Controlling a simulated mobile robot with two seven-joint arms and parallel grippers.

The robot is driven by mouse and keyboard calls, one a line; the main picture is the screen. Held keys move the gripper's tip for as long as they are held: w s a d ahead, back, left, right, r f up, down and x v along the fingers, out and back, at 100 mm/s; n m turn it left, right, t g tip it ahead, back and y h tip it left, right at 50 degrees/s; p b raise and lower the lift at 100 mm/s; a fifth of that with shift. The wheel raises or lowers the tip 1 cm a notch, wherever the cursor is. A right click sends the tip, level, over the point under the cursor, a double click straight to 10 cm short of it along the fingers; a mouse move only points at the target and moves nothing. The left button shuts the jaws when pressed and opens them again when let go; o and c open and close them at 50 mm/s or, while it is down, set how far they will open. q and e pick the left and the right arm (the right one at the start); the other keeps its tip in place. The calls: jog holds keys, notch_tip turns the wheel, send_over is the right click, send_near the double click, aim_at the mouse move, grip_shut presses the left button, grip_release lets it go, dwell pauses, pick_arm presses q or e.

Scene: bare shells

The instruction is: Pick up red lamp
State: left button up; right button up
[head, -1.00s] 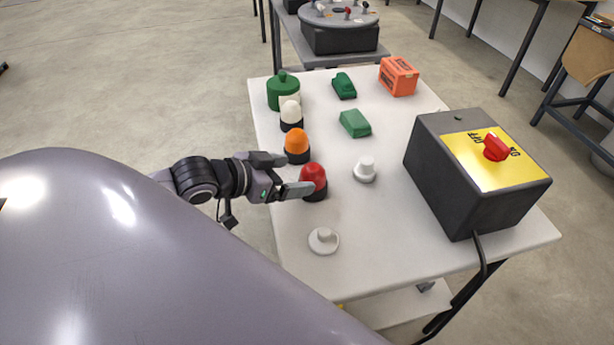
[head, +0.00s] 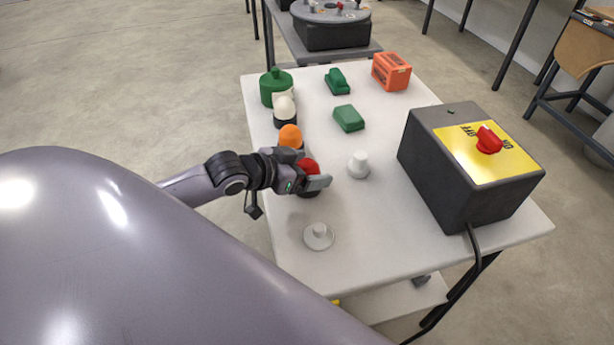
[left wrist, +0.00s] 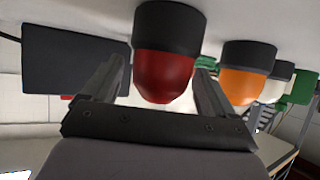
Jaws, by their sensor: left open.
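The red lamp (head: 309,165), a red dome on a dark base, stands on the white table (head: 370,236) in the head view, partly hidden by my left gripper. My left gripper (head: 312,168) is open, with its fingers on either side of the lamp. In the left wrist view the picture is upside down; the red lamp (left wrist: 165,75) sits between the two spread fingers (left wrist: 160,85), with a gap visible beside the dome. My right gripper is not in view.
An orange lamp (head: 290,135) stands close behind the red one, with a white lamp (head: 285,108) beyond. White knobs (head: 358,165) (head: 319,235) lie to the right and in front. A black switch box (head: 435,175) stands at the right.

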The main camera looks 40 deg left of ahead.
pick_arm(q)
jog(key=c, duration=1.2)
jog(key=shift+o, duration=0.2)
